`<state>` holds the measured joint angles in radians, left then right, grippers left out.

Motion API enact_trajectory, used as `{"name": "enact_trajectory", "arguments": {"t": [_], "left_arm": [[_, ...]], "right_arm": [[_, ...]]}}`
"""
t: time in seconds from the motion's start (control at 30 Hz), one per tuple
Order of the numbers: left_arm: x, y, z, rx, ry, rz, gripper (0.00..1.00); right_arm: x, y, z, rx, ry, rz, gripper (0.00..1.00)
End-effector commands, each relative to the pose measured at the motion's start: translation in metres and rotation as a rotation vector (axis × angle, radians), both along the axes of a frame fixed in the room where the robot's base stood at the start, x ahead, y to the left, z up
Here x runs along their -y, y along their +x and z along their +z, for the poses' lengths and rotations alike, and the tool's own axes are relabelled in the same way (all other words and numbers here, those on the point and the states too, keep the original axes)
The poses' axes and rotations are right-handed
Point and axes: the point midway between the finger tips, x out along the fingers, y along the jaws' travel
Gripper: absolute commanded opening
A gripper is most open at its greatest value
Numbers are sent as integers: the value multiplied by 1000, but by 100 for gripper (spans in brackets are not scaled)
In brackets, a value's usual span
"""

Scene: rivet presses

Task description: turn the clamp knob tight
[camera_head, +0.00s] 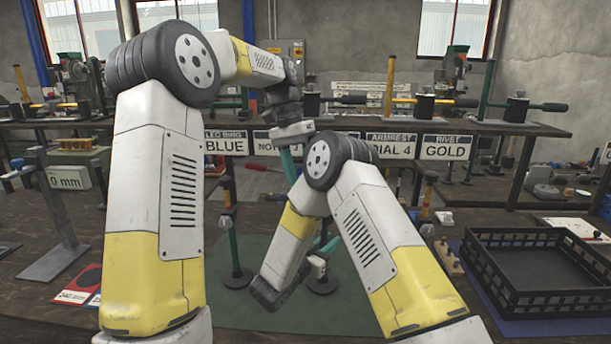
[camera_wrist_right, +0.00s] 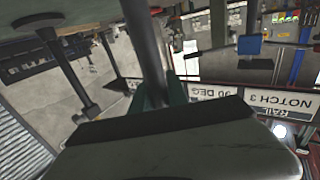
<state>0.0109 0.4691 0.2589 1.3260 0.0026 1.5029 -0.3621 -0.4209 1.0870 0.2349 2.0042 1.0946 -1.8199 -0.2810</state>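My right gripper (camera_head: 319,260) is low over the green mat, next to an upright post (camera_head: 329,243) on a round dark base. In the right wrist view its fingers (camera_wrist_right: 160,95) lie either side of a dark post (camera_wrist_right: 145,45); I cannot tell whether they touch it. I cannot make out the clamp knob with certainty; my arms and hand cover parts of the stands.
A black crate (camera_head: 540,272) stands at the right. Signs reading BLUE (camera_head: 225,143) and GOLD (camera_head: 445,147) hang on the rear shelf, below lever presses (camera_head: 425,105). A metal stand (camera_head: 62,220) is at the left. Part of the green mat (camera_head: 225,305) is bare.

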Motion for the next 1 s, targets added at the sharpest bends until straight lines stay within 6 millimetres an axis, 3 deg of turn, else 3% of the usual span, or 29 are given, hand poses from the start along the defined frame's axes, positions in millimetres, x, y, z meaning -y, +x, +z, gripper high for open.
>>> {"name": "enact_trajectory", "arguments": {"t": [0.03, 0.13, 0.53, 1.0], "left_arm": [[0, 0, 0, 0, 0, 0, 55], [0, 0, 0, 0, 0, 0, 55], [0, 0, 0, 0, 0, 0, 55], [0, 0, 0, 0, 0, 0, 55]], "right_arm": [[0, 0, 1, 2, 0, 0, 28], [0, 0, 1, 2, 0, 0, 45], [-5, -6, 0, -1, 1, 2, 45], [-56, -80, 0, 0, 0, 3, 45]]}}
